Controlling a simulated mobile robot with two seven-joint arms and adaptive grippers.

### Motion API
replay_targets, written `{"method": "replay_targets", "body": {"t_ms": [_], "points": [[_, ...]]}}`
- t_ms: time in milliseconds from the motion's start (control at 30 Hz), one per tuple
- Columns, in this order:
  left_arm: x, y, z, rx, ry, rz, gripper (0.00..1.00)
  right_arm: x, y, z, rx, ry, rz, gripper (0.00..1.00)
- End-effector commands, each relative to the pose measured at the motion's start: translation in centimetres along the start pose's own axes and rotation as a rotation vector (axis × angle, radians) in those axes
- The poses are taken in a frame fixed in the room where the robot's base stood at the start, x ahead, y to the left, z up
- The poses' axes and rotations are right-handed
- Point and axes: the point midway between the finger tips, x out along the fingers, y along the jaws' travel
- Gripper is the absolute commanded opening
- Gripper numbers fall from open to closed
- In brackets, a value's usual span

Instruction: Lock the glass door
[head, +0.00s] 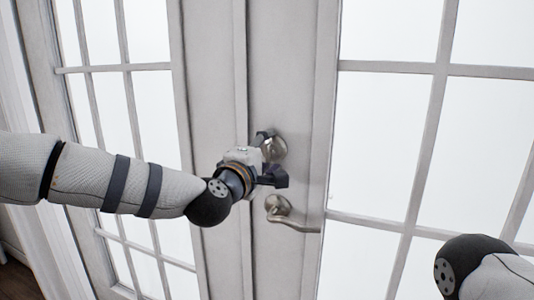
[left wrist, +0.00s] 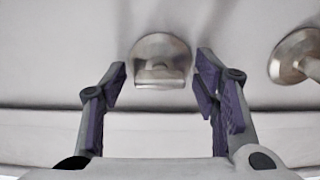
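The glass door (head: 290,75) fills the head view, a pair of white-framed leaves with panes. Its lock knob (head: 274,148) is a round metal plate with a thumb turn, above the lever handle (head: 290,214). In the left wrist view the lock knob (left wrist: 161,62) is straight ahead, just beyond and between the fingertips. My left gripper (head: 271,158) is at the lock; in the left wrist view its fingers (left wrist: 161,88) are spread, with a gap between them and the knob. My right arm (head: 470,268) shows at the lower right; its gripper is out of view.
The lever handle (left wrist: 300,57) is close to the right of the left gripper's fingers in the left wrist view. A strip of wooden floor (head: 15,281) shows at lower left.

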Motion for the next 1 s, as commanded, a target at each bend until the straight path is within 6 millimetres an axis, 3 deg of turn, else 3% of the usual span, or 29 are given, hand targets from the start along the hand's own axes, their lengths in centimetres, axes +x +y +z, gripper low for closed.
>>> {"method": "replay_targets", "body": {"t_ms": [167,267,500,700,1000], "points": [[-0.1,0.0,0.0,0.001,0.000,0.000,0.55,0.0,0.0,0.0,0.000,0.000,0.000,0.40],[-1.4,0.0,0.0,0.000,0.000,0.000,0.55,0.0,0.0,0.0,0.000,0.000,0.000,0.40],[-7.9,0.1,0.0,0.000,-0.001,0.000,0.55,0.0,0.0,0.0,0.000,0.000,0.000,0.40],[-11.4,0.0,0.0,0.000,0.000,0.000,0.55,0.0,0.0,0.0,0.000,0.000,0.000,0.40],[-12.1,0.0,0.0,0.001,0.000,0.000,0.55,0.0,0.0,0.0,0.000,0.000,0.000,0.40]]}}
